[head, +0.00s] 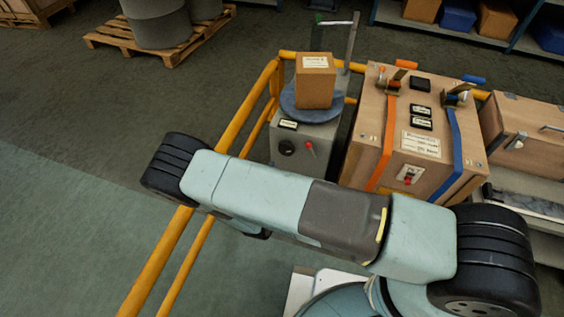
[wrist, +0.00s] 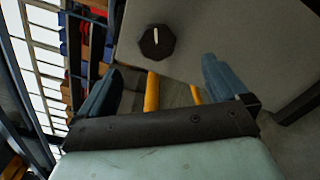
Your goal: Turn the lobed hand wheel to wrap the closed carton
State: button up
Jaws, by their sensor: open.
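The lobed hand wheel (head: 286,147) is a black knob on the front of a grey machine box (head: 318,142). It also shows in the wrist view (wrist: 156,42), with a white pointer line on its face. A closed brown carton (head: 315,82) with a white label stands on the round grey turntable (head: 288,105) on top of the box. In the wrist view my gripper (wrist: 158,84) is open and empty. Its two blue-grey fingers point toward the box front, and the wheel lies beyond and between them, apart from both. In the head view my arm hides the gripper.
A red-tipped switch (head: 310,149) is right of the wheel. A wooden case (head: 385,145) with orange and blue straps stands close on the right. Yellow rails (head: 251,112) run along the left. A pallet with drums (head: 160,42) stands at the back left; shelves are behind.

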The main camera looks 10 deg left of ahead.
aim_at(285, 152)
jog(key=w+n, duration=0.5)
jog(key=w, duration=0.2)
jog(key=w+n, duration=0.6)
jog(key=shift+w+d+f+n, duration=0.1)
jog(key=shift+w+f+n, duration=0.05)
jog(key=shift+w+n, duration=0.2)
dwell(0.4)
jog(key=shift+c, duration=0.3)
jog(key=c, duration=0.9)
